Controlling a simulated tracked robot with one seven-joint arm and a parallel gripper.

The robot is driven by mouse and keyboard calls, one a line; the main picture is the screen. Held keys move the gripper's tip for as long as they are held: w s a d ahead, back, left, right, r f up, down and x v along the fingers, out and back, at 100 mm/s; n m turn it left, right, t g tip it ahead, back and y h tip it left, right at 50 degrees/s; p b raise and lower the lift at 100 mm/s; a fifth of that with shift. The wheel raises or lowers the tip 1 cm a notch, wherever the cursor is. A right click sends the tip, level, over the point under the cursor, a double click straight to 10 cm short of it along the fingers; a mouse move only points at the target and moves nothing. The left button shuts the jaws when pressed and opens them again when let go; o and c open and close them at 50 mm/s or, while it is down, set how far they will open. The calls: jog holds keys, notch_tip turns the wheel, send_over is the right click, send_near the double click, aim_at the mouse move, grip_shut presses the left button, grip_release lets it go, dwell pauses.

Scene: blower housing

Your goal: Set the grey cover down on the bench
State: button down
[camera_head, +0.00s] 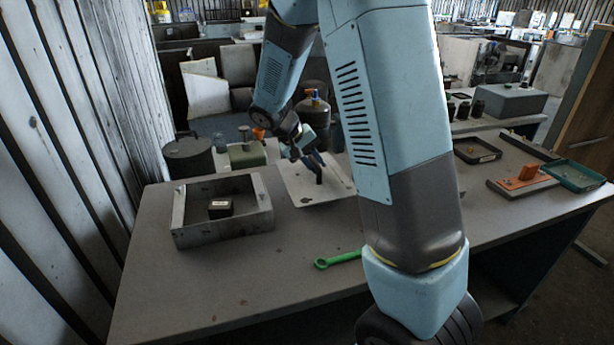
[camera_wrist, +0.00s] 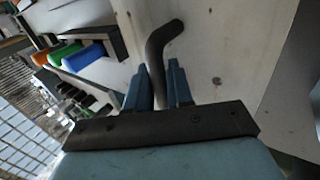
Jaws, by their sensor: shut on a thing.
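The grey cover (camera_head: 302,190) is a flat light plate with a dark bent handle (camera_wrist: 156,52). In the head view it is at the far middle of the bench (camera_head: 290,250), right of the open grey housing (camera_head: 222,232). My gripper (camera_head: 316,161) is shut on the handle, above the plate. In the wrist view the blue fingers (camera_wrist: 160,82) stand on both sides of the handle, and the cover (camera_wrist: 225,45) fills the area behind. I cannot tell whether the plate touches the bench. The housing is open on top, with a dark labelled block (camera_head: 220,208) inside.
A green canister (camera_head: 246,154) stands behind the bench. The bench's front left is clear.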

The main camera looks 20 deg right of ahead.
aim_at(309, 173)
jog(key=shift+w+a+f, duration=0.15)
jog(key=shift+w+f, duration=0.25)
jog(key=shift+f, duration=0.25)
jog(key=shift+w+a+f, duration=0.15)
jog(key=shift+w+f, duration=0.25)
jog(key=shift+f, duration=0.2)
notch_tip(309, 173, down, 3)
jog(key=shift+r, duration=0.2)
jog(key=c, duration=1)
grip_release()
